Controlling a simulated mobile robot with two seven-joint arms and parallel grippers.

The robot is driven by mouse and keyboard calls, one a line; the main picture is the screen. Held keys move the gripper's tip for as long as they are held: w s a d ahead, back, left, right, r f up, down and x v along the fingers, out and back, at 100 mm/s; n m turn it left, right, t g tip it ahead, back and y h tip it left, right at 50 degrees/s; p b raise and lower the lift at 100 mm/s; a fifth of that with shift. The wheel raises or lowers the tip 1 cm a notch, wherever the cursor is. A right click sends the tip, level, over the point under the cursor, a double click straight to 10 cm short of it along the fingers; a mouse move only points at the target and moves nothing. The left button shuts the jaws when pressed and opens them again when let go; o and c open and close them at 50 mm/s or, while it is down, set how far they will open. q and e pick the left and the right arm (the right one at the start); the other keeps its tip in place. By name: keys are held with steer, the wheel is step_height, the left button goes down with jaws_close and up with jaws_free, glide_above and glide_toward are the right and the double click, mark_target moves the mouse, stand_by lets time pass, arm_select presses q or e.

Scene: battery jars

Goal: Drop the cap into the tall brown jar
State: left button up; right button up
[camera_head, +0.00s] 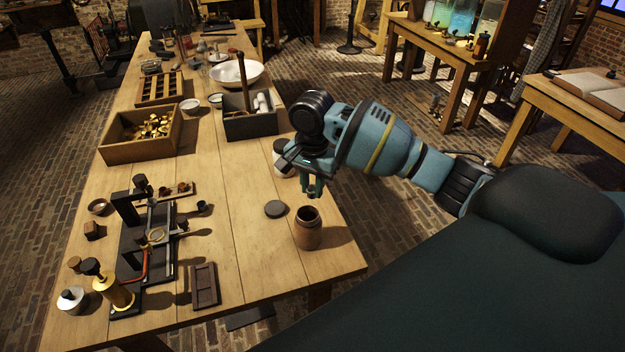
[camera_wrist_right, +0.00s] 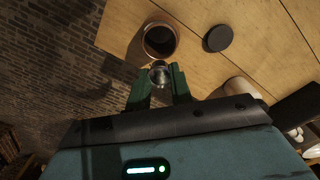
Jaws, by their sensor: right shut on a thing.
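The brown jar (camera_head: 308,234) stands upright and open near the right edge of the table. In the right wrist view its round mouth (camera_wrist_right: 159,41) faces me, just beyond my fingertips. My right gripper (camera_head: 314,188) is above the table, a little behind and above the jar. It is shut on a small round metallic cap (camera_wrist_right: 160,74), which shows between the green fingers in the wrist view. The cap is apart from the jar and is hard to make out in the head view. My left gripper is not in view.
A dark round disc (camera_head: 275,209) lies left of the jar. A white jar (camera_head: 281,158) stands behind, partly hidden by my gripper. A dark tray (camera_head: 204,286) and a black apparatus (camera_head: 130,245) are to the left. The wood between them is mostly clear.

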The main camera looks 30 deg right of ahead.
mark_target(312, 198)
steer(key=shift+f, duration=2.25)
steer(key=o, duration=1)
steer(key=shift+r, duration=3.95)
